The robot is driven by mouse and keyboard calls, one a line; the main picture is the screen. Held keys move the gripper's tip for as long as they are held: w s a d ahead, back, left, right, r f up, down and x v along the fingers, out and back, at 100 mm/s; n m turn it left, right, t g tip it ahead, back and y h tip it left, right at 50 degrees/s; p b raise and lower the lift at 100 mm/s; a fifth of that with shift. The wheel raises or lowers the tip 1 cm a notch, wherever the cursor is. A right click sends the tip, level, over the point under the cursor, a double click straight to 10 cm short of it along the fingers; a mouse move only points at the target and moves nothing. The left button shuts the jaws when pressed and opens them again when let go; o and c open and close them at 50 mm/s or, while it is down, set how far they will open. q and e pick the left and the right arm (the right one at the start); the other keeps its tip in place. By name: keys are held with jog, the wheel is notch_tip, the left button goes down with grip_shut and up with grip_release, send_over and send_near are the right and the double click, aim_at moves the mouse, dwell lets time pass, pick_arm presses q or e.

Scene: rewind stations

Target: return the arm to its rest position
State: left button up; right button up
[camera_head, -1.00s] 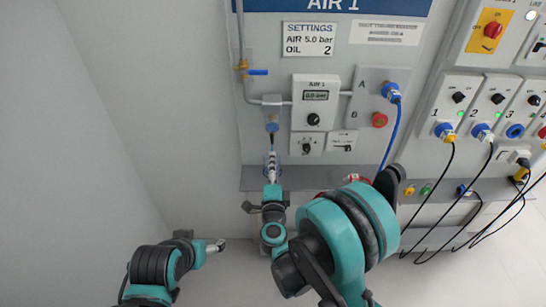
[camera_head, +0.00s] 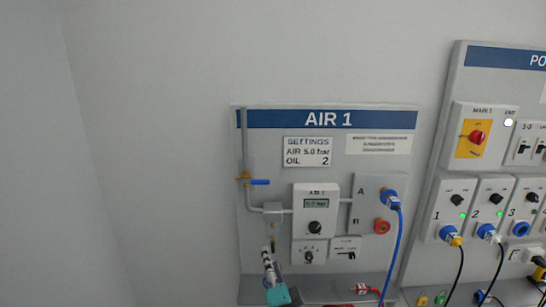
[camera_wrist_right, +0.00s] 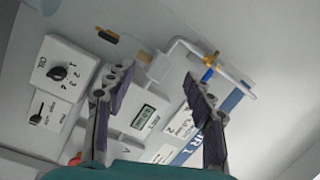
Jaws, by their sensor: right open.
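My right gripper (camera_head: 268,262) is at the bottom of the head view, in front of the lower left part of the AIR 1 panel (camera_head: 395,150). It is just below the end of the grey pipe fitting (camera_head: 272,212). In the right wrist view the two dark fingers of the right gripper (camera_wrist_right: 156,82) stand wide apart with nothing between them. The panel shows behind them, with the display (camera_wrist_right: 143,117) and a black dial (camera_wrist_right: 57,73). Most of my right arm is below the head view. My left gripper is not in view.
A blue-handled valve (camera_head: 259,182) sits on the pipe at the panel's left. A blue hose (camera_head: 395,245) hangs from port A. A grey ledge (camera_head: 330,288) runs under the panel. Power sockets with cables (camera_head: 460,270) are at the right. The wall at the left is bare.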

jog(key=s+d+f+n+g+h, duration=0.1)
jog(key=s+d+f+n+g, duration=0.1)
jog(key=s+d, duration=0.4)
jog(key=s+d+f+n+g+h, duration=0.1)
jog(key=s+d+f+n+g, duration=0.2)
jog(key=s, duration=0.7)
jog(key=s+d+f+n+g+h, duration=0.2)
jog(key=s+d+f+n+g, duration=0.1)
jog(key=s+d+n+g, duration=0.3)
jog(key=s+d, duration=0.2)
jog(key=d, duration=0.1)
jog(key=shift+s+d+f, duration=0.2)
jog(key=shift+s+d, duration=0.05)
jog(key=shift+s, duration=0.05)
